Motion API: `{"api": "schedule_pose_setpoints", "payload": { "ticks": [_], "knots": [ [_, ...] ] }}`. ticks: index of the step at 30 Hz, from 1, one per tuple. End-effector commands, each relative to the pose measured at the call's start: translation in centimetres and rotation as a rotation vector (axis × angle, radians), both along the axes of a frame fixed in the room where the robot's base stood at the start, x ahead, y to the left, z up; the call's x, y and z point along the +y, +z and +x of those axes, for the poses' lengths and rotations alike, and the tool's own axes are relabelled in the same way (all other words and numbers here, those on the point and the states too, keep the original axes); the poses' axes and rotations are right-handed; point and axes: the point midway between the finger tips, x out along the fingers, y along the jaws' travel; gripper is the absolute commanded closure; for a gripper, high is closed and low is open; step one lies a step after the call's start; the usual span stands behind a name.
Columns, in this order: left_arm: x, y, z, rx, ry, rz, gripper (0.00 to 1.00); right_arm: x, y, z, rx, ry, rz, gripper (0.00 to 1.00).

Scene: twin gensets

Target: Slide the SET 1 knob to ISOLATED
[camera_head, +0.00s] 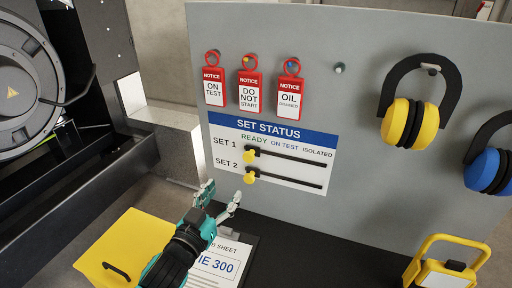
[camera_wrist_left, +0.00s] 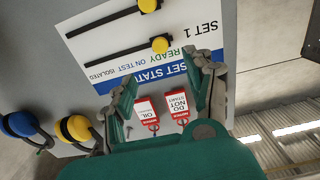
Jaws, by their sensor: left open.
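The SET STATUS panel (camera_head: 222,130) is on the grey board, with READY, ON TEST and ISOLATED marked from left to right. The yellow SET 1 knob (camera_head: 250,154) sits at the left, READY end of its black slot (camera_head: 295,158). It also shows in the left wrist view (camera_wrist_left: 160,45), where the panel is upside down. The yellow SET 2 knob (camera_head: 250,177) sits at the left end of the slot below. My left gripper (camera_head: 219,194) is open and empty, below and left of both knobs, apart from them. My right gripper is not in view.
Red notice tags, such as the DO NOT START tag (camera_head: 250,95), hang above the panel. Yellow ear defenders (camera_head: 427,124) and blue ones (camera_head: 483,170) hang at right.

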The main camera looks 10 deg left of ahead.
Motion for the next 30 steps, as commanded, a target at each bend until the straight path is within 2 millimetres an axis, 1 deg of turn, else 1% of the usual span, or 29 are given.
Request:
{"api": "schedule_pose_setpoints", "payload": {
  "ticks": [2, 5, 9, 12, 14, 16, 21, 23, 26, 30],
  "knots": [
    [-0.1, 0.2, 0.6, -0.003, -0.001, -0.001, 0.46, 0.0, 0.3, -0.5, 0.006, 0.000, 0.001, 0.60],
    [-0.3, 0.3, 1.9, -0.003, 0.001, -0.001, 0.46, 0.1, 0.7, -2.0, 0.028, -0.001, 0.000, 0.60],
    [-0.9, 0.4, 4.8, -0.003, 0.001, 0.001, 0.46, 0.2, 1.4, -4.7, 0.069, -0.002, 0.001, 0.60],
    [-1.3, 0.4, 7.0, -0.001, 0.001, 0.000, 0.46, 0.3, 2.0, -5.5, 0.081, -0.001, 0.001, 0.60],
    [-1.6, 0.4, 8.3, -0.002, 0.001, 0.001, 0.46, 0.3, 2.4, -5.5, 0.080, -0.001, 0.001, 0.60],
    [-1.9, 0.3, 9.7, -0.001, 0.002, 0.001, 0.46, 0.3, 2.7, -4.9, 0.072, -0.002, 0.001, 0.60],
    [-2.5, 0.2, 13.1, 0.000, 0.001, 0.000, 0.46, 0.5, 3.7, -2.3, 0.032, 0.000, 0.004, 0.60],
    [-2.7, 0.2, 14.1, -0.001, 0.001, 0.001, 0.46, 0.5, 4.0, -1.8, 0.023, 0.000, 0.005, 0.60],
    [-3.0, 0.1, 15.4, 0.000, 0.001, 0.000, 0.46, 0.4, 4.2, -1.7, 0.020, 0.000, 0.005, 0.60],
    [-3.2, -0.1, 16.5, 0.000, 0.001, 0.001, 0.46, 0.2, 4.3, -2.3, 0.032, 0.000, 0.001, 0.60]
  ]
}}
